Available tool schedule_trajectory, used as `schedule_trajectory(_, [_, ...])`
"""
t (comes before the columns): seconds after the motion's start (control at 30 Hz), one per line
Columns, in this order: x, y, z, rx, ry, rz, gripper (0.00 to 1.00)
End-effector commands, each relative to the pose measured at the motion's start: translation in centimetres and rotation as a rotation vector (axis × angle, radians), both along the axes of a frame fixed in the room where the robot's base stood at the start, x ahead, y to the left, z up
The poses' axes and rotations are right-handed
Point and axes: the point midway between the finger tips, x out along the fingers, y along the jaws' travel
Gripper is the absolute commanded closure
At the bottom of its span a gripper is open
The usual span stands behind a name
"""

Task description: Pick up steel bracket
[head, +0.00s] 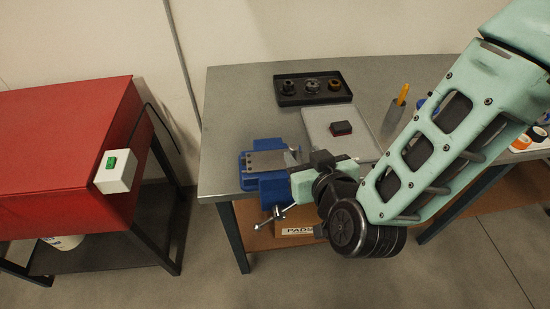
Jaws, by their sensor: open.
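A flat grey metal piece with small dark marks (268,162), which looks like the steel bracket, sits in or on top of the blue vise (267,187) at the near left corner of the grey workbench. My gripper (297,160) is just to the right of this piece, low over the bench edge, and is open. Its fingertips are small in view and partly merge with the vise. I cannot tell whether they touch the piece. The right end of the vise is hidden behind my gripper and wrist.
A black tray with several round parts (284,99) lies at the back of the workbench (226,110). A dark red-topped block (341,128) rests on a light grey plate (367,147). A holder with a yellow-handled tool (402,94) stands beyond. A red cabinet (50,150) stands left, across a gap.

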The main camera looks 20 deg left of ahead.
Motion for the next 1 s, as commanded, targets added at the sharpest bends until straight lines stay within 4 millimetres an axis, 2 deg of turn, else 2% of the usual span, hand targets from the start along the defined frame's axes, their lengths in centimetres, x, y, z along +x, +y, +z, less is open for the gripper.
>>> schedule_trajectory(0.27, [1.1,1.1,-0.6,-0.001,0.002,0.000,0.56])
schedule_trajectory(0.6, [3.6,3.5,-2.3,0.000,-0.001,-0.001,0.56])
schedule_trajectory(0.87, [3.8,3.7,-2.6,-0.001,-0.001,0.000,0.56])
schedule_trajectory(0.9, [3.8,3.7,-2.6,-0.001,-0.001,0.000,0.61])
schedule_trajectory(1.0, [3.8,3.7,-2.6,0.000,-0.001,0.000,0.89])
